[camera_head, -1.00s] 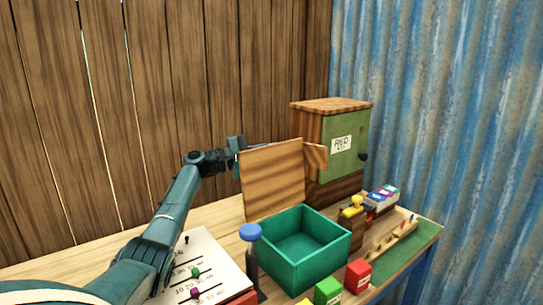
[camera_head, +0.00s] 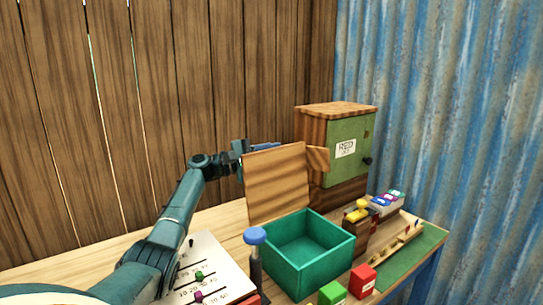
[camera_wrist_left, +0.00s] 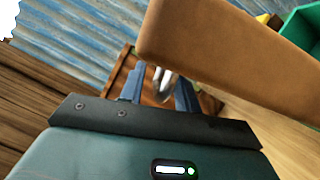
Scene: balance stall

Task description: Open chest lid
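A striped wooden panel (camera_head: 277,185), which looks like the chest lid, stands nearly upright behind an open teal box (camera_head: 318,262). A brown wooden slab (camera_wrist_left: 225,55) lies close above the fingers. My right gripper is out of view.
A wooden cabinet with a green door (camera_head: 349,158) stands at the back right. A blue-topped post (camera_head: 255,236), a white slider board (camera_head: 212,265), a green block (camera_head: 331,294) and a red block (camera_head: 362,279) are near the front. A plank wall and corrugated sheet close the back.

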